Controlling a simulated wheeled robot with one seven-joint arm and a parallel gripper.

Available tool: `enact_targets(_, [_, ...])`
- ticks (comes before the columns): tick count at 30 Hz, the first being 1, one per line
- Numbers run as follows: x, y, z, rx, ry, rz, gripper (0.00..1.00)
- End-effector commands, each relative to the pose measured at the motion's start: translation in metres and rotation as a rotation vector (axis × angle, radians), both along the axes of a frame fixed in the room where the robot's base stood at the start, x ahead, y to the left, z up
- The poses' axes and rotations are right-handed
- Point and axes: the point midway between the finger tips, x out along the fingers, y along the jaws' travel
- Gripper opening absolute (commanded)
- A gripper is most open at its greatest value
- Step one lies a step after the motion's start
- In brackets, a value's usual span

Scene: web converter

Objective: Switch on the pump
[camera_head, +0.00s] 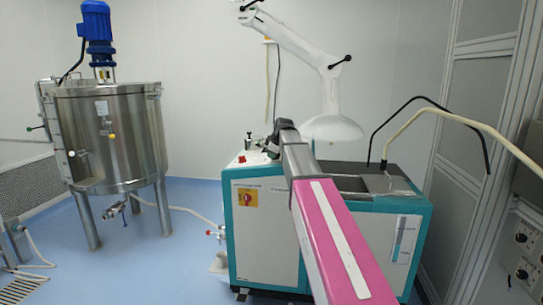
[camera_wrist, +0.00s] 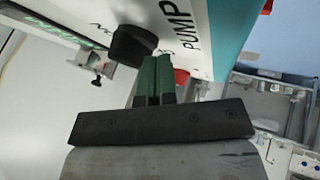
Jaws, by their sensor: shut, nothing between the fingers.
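The black pump knob (camera_wrist: 132,45) sits on a white panel next to the printed word "PUMP" in the wrist view. My gripper (camera_wrist: 153,65) has its two green fingers shut together with nothing between them. The fingertips are right at the knob's lower right side and overlap its edge in the picture. I cannot tell whether they touch it. In the head view my gripper (camera_head: 270,147) is at the upper left top of the white and teal machine (camera_head: 268,237). The knob is not clear there.
A red rotary switch on a yellow plate (camera_head: 247,198) is on the machine's front. A red part (camera_wrist: 181,77) shows beside my fingers. A steel tank (camera_head: 110,140) stands at left, a white extraction arm (camera_head: 331,100) behind. Blue floor between tank and machine is mostly clear, crossed by a hose.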

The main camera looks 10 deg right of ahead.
Motion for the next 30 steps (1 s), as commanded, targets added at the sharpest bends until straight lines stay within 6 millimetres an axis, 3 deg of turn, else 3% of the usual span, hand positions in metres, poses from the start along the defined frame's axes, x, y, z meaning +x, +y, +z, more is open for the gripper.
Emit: enact_targets(30, [0.0037, 0.0021, -0.0002, -0.006, -0.015, -0.090, 0.00])
